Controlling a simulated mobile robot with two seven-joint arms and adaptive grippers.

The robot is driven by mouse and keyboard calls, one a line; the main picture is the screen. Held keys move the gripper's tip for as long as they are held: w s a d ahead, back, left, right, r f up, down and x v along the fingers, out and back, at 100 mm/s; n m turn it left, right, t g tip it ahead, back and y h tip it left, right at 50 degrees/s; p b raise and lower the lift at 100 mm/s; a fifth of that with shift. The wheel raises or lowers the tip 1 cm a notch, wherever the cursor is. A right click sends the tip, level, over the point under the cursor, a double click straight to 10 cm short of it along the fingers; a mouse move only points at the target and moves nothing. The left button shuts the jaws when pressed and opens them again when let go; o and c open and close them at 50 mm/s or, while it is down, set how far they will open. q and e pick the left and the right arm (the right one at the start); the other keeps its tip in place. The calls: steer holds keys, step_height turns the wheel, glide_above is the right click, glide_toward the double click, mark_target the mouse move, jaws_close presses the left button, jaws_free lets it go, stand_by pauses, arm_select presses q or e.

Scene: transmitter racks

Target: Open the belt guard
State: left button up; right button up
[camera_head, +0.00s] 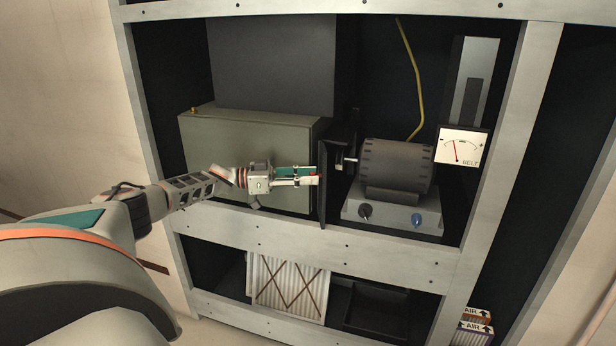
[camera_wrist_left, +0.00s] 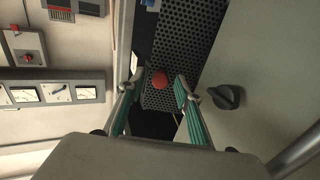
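The belt guard (camera_head: 323,190) is a dark plate seen nearly edge-on in the head view, between the olive box and the motor. In the left wrist view, a dark perforated panel (camera_wrist_left: 182,40), which appears to be this guard, carries a round red knob (camera_wrist_left: 160,81). My left gripper (camera_head: 314,175) reaches in from the left, its fingertips at the guard. In the left wrist view, my left gripper (camera_wrist_left: 158,84) is open, with the red knob between its teal-padded fingers. I cannot tell whether the fingers touch it. My right gripper is not in view.
The olive box (camera_head: 225,140) stands close behind my left gripper. The dark motor (camera_head: 395,165) sits right of the guard, below a yellow cable (camera_head: 412,75) and beside the BELT meter (camera_head: 461,147). A grey rail (camera_head: 300,240) crosses below. A dark knob (camera_wrist_left: 227,97) is beside one finger.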

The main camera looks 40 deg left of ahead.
arm_select(q)
steer(key=v, duration=1.2)
